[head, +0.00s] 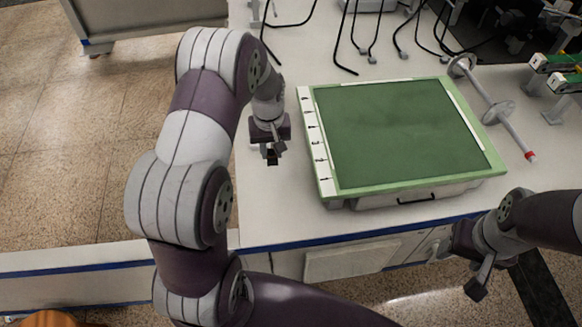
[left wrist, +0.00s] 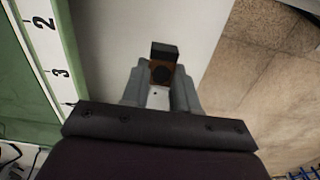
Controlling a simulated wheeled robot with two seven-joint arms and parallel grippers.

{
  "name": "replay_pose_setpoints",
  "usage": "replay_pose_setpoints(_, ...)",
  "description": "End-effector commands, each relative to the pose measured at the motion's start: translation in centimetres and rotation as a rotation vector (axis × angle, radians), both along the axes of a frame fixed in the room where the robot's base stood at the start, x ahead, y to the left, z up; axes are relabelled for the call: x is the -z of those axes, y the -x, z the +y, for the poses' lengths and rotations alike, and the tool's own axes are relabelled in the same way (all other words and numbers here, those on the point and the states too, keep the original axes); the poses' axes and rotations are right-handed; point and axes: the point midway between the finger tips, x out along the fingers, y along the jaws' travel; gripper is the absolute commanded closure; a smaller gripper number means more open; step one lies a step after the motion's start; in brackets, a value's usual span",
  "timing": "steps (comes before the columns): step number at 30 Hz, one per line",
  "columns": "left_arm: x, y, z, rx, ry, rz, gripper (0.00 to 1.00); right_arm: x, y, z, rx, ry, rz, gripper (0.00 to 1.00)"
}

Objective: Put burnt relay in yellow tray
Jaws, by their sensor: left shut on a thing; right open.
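The burnt relay (left wrist: 164,52), a small black block with a brown face and a dark round mark, sits between my left gripper's fingertips in the left wrist view. My left gripper (head: 271,156) is shut on it above the left edge of the white bench, left of the green mat. In the head view only a small dark end of the relay shows, and the rest is hidden by the fingers. My right gripper (head: 460,268) is open and empty in front of the bench at lower right. I see no yellow tray in either view.
A green cutting mat (head: 400,130) with a white numbered ruler strip (head: 315,145) lies on the white bench (head: 285,215). Black cables (head: 350,45) lie behind. Tiled floor is open at left.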

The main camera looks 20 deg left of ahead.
Motion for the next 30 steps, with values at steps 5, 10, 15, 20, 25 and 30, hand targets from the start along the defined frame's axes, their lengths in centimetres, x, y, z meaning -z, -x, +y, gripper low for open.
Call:
replay_pose_setpoints(5,3.4,0.2,0.0,-0.017,0.0,0.004,1.0,0.9,0.0,0.0,0.0,0.0,0.001,0.42)
replay_pose_setpoints(10,6.8,0.1,0.0,-0.016,0.001,0.003,1.0,1.6,0.0,0.0,0.0,0.0,0.001,0.42)
replay_pose_setpoints(15,9.8,0.2,-0.1,-0.015,0.001,0.003,1.0,2.3,0.0,0.0,0.0,0.0,0.001,0.42)
replay_pose_setpoints(20,9.8,0.1,0.0,-0.015,0.001,0.001,1.0,2.1,0.0,0.0,0.0,0.0,0.001,0.42)
replay_pose_setpoints(25,10.1,0.1,-0.1,-0.014,0.0,0.001,1.0,2.3,0.0,0.0,0.0,0.0,0.001,0.42)
replay_pose_setpoints(30,10.1,0.1,0.0,-0.014,0.001,0.001,0.46,2.3,0.0,0.0,0.0,0.0,0.001,0.42)
